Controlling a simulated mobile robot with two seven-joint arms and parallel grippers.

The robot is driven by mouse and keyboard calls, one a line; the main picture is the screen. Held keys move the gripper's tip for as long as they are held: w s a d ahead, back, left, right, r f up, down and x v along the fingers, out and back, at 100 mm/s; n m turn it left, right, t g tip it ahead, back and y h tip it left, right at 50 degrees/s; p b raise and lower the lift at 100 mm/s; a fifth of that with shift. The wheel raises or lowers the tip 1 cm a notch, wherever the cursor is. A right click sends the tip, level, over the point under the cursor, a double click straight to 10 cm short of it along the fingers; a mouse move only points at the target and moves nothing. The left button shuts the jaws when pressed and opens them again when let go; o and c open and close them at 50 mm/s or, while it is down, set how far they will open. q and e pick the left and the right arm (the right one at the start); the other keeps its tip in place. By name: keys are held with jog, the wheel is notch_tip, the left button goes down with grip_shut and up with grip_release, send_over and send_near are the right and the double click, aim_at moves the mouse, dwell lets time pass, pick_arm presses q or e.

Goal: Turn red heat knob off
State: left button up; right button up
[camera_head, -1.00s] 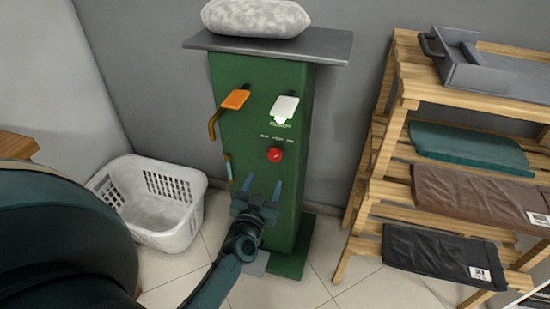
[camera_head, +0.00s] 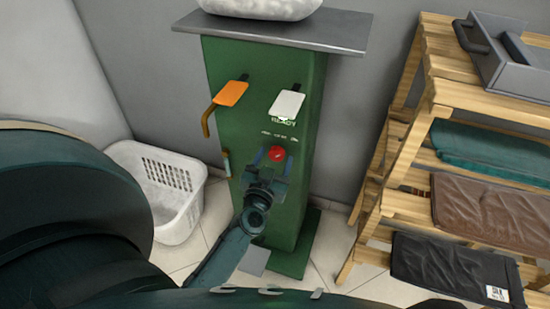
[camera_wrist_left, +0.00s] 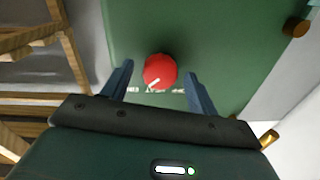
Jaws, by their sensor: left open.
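The red heat knob (camera_head: 277,153) sits on the front of the green machine column (camera_head: 232,122), below a small row of printed labels. In the left wrist view the round knob (camera_wrist_left: 160,71) has a pale pointer line near its lower edge. My left gripper (camera_head: 273,160) is open just in front of and slightly below the knob. In the wrist view its two blue fingers (camera_wrist_left: 160,85) stand on either side of the knob, apart from it. My right gripper is not in view.
A white basket (camera_head: 178,190) stands at left. A wooden rack (camera_head: 425,110) with folded garments stands close at right.

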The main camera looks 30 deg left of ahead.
pick_arm(q)
jog(key=c, duration=1)
